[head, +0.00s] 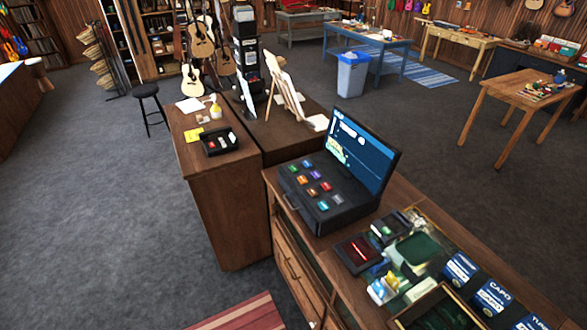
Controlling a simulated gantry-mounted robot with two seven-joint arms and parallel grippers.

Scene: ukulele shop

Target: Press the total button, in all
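A black cash register (333,215) stands on the wooden counter in the middle of the head view. Its sloped top carries several coloured buttons (312,191) in rows, including blue, green, orange, purple and red ones. Their labels are too small to read, so I cannot tell which one is the total button. A tilted screen (362,150) at the back of the register is lit blue with a white panel and small text. Neither of my grippers shows in this view.
A card reader (358,254), a small black device (388,228) and blue boxes (461,268) crowd the counter right of the register. A black tray (220,142) sits on the left cabinet (222,196). An easel (287,92) stands behind. Grey floor (100,220) is open at left.

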